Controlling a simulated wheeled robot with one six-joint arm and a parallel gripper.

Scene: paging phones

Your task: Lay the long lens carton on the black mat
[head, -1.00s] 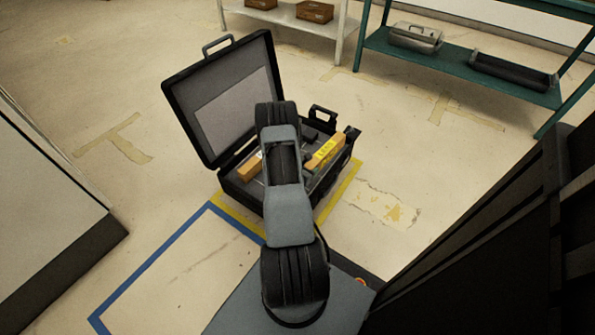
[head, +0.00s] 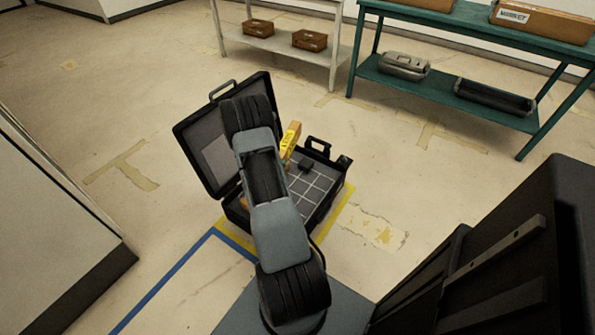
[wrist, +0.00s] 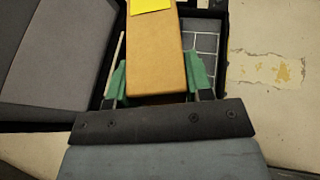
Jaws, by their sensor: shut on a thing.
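My gripper (wrist: 158,78) has its green fingers shut on a long tan carton (wrist: 155,50) with a yellow label. In the head view this carton (head: 290,140) is raised, tilted, above the back of an open black case (head: 318,205). My arm hides most of the gripper there. The wrist view looks along the carton, with its far end cut off by the top edge. I cannot make out a black mat in either view.
The case's lid (head: 215,155) stands open at the left. Its grid-lined inside holds a small black block (head: 305,166), and an orange item (head: 243,202) is partly hidden by my arm. A green shelf (head: 450,90) and a white shelf (head: 280,45) stand behind. Floor between is clear.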

